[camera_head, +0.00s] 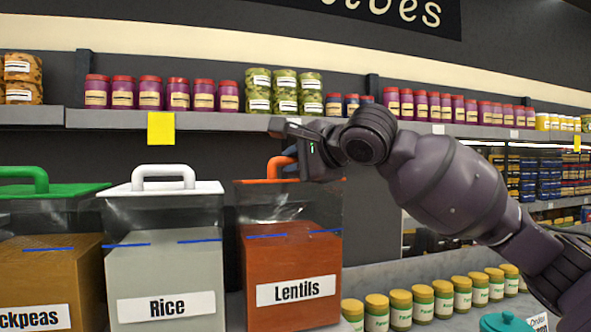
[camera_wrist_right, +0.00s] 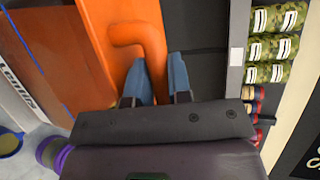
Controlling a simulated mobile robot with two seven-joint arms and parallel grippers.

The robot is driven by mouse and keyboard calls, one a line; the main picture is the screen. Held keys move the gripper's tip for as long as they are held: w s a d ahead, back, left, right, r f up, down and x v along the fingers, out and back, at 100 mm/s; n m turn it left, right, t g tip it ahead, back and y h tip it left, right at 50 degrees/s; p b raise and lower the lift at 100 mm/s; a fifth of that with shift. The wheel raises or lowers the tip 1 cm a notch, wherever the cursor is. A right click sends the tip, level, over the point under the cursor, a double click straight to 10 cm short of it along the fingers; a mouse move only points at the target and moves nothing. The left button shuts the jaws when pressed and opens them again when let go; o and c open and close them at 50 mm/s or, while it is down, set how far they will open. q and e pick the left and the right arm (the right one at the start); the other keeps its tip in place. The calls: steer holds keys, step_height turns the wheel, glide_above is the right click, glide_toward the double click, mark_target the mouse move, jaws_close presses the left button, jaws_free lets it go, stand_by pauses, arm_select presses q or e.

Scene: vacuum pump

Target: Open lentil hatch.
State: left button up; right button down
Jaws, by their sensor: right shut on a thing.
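The lentils bin (camera_head: 293,264) is a clear box with orange-brown contents and a "Lentils" label, right of the rice bin. Its orange lid carries an orange handle (camera_head: 277,166). My right gripper (camera_head: 287,158) is at this handle in the head view. In the right wrist view, the two blue fingertips (camera_wrist_right: 160,80) sit on either side of one leg of the orange handle (camera_wrist_right: 146,42) and are shut on it. The orange lid (camera_wrist_right: 101,62) also shows there; it appears to lie on the bin. My left gripper is not in view.
The rice bin (camera_head: 163,262) with a white lid and the chickpeas bin (camera_head: 49,264) with a green lid stand to the left. A shelf (camera_head: 213,119) with jars runs above and behind. Several yellow-lidded jars (camera_head: 400,309) stand at the lower right.

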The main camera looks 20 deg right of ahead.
steer(key=w+r+g, duration=0.1)
steer(key=r, duration=0.1)
steer(key=w+r+g, duration=0.1)
steer(key=w+r+m+g, duration=0.1)
steer(key=r+g, duration=0.1)
steer(key=shift+r+h, duration=0.3)
steer(key=shift+r, duration=0.05)
steer(key=shift+w+r, duration=0.75)
steer(key=shift+r, duration=0.05)
steer(key=c, duration=1.4)
jaws_free()
steer(key=shift+w, duration=0.1)
steer(key=shift+o, duration=0.2)
steer(key=b+v, duration=0.2)
steer(key=v, duration=0.9)
steer(key=shift+w, duration=0.1)
